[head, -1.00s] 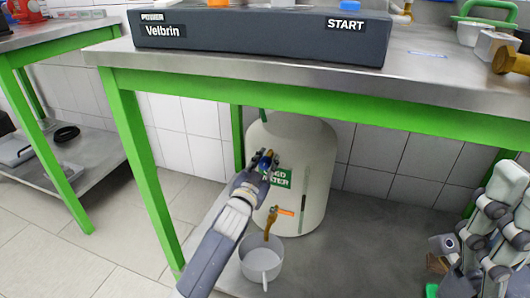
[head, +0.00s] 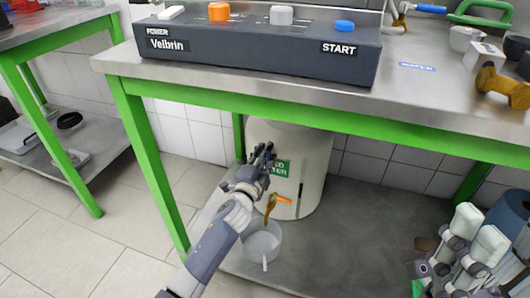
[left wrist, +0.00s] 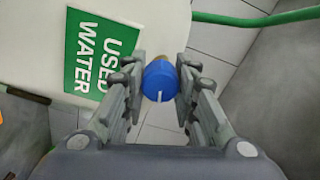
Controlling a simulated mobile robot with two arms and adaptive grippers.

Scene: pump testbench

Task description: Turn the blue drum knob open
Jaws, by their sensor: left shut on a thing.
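The white drum (head: 318,155) stands on the lower shelf under the bench, with a green USED WATER label (head: 283,167). The blue drum knob (left wrist: 159,82), with a white mark line, shows in the left wrist view between the two fingers of my left gripper (left wrist: 161,85). The gripper is shut on it. In the head view my left gripper (head: 262,155) reaches to the drum's left side and hides the knob. My right arm is folded at the lower right of the head view; its jaws cannot be made out.
A brass tap with an orange handle (head: 284,200) sits low on the drum, above a grey pot (head: 262,247). The bench's green frame (head: 300,110) runs above the arm, with a green leg (head: 150,170) to its left. A Velbrin control box (head: 260,52) stands on the bench.

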